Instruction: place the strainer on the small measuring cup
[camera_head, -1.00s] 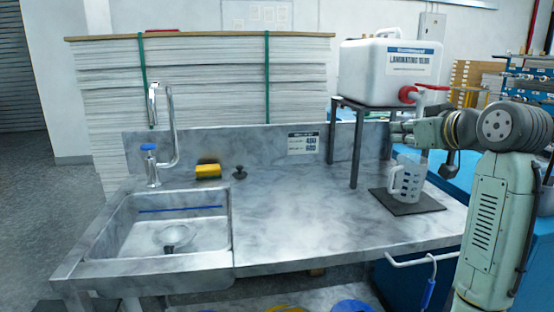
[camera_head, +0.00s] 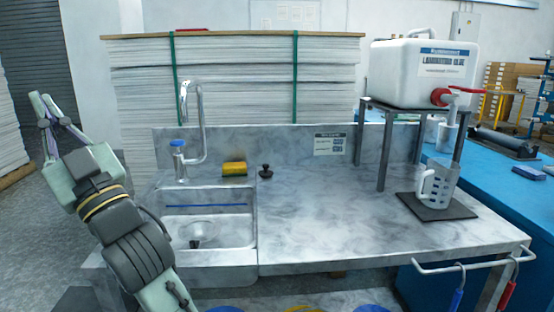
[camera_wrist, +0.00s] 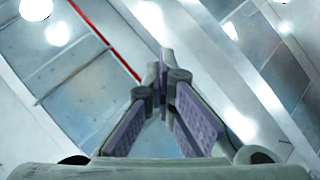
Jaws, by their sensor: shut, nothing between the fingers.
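A clear measuring cup (camera_head: 440,183) with a handle stands upright on a dark mat (camera_head: 424,210) at the right of the counter, below the glue container. A second pale cup (camera_head: 447,137) shows behind the stand, under the red tap; I cannot tell which cup is the small one. I cannot make out a strainer for certain; a round pale drain-like piece (camera_head: 200,235) with a dark part lies in the sink. My gripper (camera_head: 44,103) is raised at the far left, far from the cups. The wrist view shows its fingers (camera_wrist: 163,72) shut and empty, pointing toward the ceiling.
A sink (camera_head: 248,235) with a tall tap (camera_head: 200,130), a yellow sponge (camera_head: 235,168) and a black stopper (camera_head: 265,171) are on the left half. A metal stand (camera_head: 386,150) holds the white glue container (camera_head: 420,72). The middle counter is clear. Hooks hang at the front right.

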